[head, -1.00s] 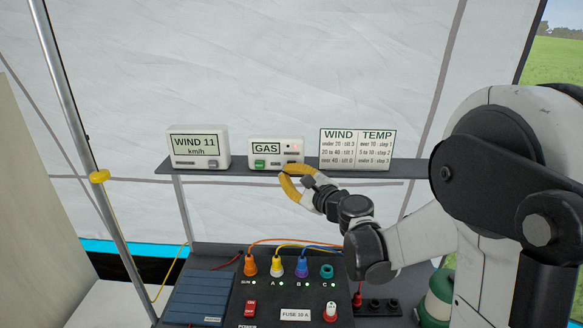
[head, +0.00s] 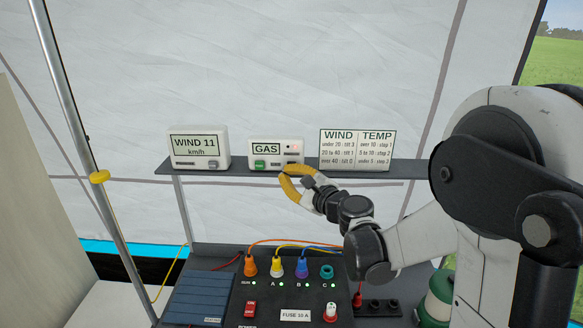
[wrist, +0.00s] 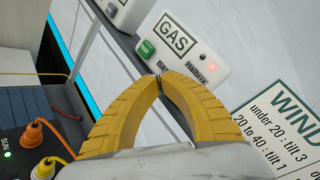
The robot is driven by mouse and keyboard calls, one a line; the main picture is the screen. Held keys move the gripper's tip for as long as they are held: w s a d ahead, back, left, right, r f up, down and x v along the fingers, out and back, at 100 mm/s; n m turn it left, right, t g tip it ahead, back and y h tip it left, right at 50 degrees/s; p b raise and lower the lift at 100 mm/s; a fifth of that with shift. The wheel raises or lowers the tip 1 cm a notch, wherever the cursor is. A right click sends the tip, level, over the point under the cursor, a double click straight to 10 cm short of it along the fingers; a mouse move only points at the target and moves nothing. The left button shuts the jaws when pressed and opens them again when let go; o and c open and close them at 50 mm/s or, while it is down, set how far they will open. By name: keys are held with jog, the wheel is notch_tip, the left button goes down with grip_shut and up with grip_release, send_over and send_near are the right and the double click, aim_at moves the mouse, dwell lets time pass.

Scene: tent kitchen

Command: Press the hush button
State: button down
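The white gas alarm box (head: 277,152), labelled GAS, stands on the grey shelf. It also shows in the wrist view (wrist: 185,50). A green test button (head: 260,164) is at its lower left, and a small red light (wrist: 212,68) glows on its face. The hush button is not clearly seen; my fingertips cover part of the lower front in the wrist view. My gripper (wrist: 160,77) has yellow ribbed fingers with tips together and nothing between them. In the head view my gripper (head: 287,178) is just below and in front of the box's lower right; contact cannot be told.
A wind display (head: 198,148) stands left of the box and a wind and temperature chart (head: 357,149) right of it. The shelf edge (head: 240,172) runs just beneath. Below are a panel with coloured plugs (head: 276,267) and cables.

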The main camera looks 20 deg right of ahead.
jog(key=shift+w, duration=0.1)
dwell(0.3)
jog(key=shift+w+d, duration=0.15)
jog(key=shift+w, duration=0.15)
jog(key=shift+w+d, duration=0.15)
jog(key=shift+w, duration=0.3)
dwell(0.7)
dwell(0.3)
jog(key=shift+s+a, duration=0.3)
jog(key=shift+s, duration=0.55)
jog(key=shift+s, duration=0.1)
jog(key=shift+s+a, duration=0.25)
jog(key=shift+s, duration=0.5)
jog(key=shift+s+a, duration=0.25)
jog(key=shift+s, duration=0.5)
jog(key=shift+s+a, duration=0.25)
jog(key=shift+s, duration=0.5)
jog(key=shift+a, duration=0.1)
